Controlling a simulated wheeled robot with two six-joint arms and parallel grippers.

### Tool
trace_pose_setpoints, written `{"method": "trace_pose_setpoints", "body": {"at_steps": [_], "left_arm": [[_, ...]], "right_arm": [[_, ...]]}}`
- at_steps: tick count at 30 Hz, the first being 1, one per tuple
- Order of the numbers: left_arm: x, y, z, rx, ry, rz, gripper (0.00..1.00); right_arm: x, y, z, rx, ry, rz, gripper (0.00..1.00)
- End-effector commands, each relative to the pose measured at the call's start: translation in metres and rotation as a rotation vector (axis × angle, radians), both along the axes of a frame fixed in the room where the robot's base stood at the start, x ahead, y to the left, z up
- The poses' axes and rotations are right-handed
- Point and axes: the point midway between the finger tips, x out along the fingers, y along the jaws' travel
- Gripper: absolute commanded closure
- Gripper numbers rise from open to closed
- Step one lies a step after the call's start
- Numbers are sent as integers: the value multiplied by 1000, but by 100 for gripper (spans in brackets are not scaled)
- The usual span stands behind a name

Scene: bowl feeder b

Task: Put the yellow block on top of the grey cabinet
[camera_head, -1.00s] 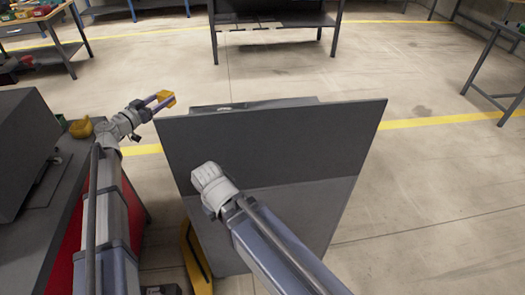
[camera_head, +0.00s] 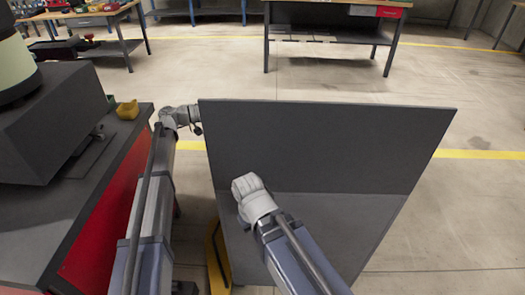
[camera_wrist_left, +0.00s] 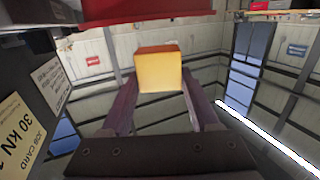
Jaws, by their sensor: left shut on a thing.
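The yellow block (camera_wrist_left: 158,68) is between the two fingers of my left gripper (camera_wrist_left: 160,98) in the left wrist view, near their tips. The gripper is shut on it. In the head view my left wrist reaches the upper left edge of a large grey body; the fingers and the block are hidden behind it. This grey body (camera_head: 320,145), dark above and lighter below, is probably the grey cabinet, though I cannot be sure. My right arm is folded in front of it. Its gripper is not visible.
A workbench with a red side (camera_head: 105,225) stands at left, carrying a dark grey box (camera_head: 60,120) and a yellow bin (camera_head: 127,110). Other benches stand farther back. The floor (camera_head: 330,80) behind the grey body is open. Labels (camera_wrist_left: 22,128) show at the wrist view's left.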

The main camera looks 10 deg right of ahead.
Motion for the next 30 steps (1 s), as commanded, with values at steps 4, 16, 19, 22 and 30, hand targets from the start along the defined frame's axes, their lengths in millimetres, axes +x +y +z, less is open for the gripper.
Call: {"method": "trace_pose_setpoints", "body": {"at_steps": [4, 16, 19, 22, 30], "left_arm": [[-14, 3, 0, 0, 0, 1, 100], [-106, 20, 0, 0, 0, 2, 100], [-131, 25, 0, 0, 0, 2, 100], [-154, 30, 0, 0, 0, 2, 100], [-193, 39, -18, 0, 0, 1, 100]], "right_arm": [[0, 0, 0, 0, 0, 0, 100], [0, 0, 0, 0, 0, 0, 100], [0, 0, 0, 0, 0, 0, 100], [0, 0, 0, 0, 0, 0, 100], [0, 0, -17, 0, 0, 0, 100]]}}
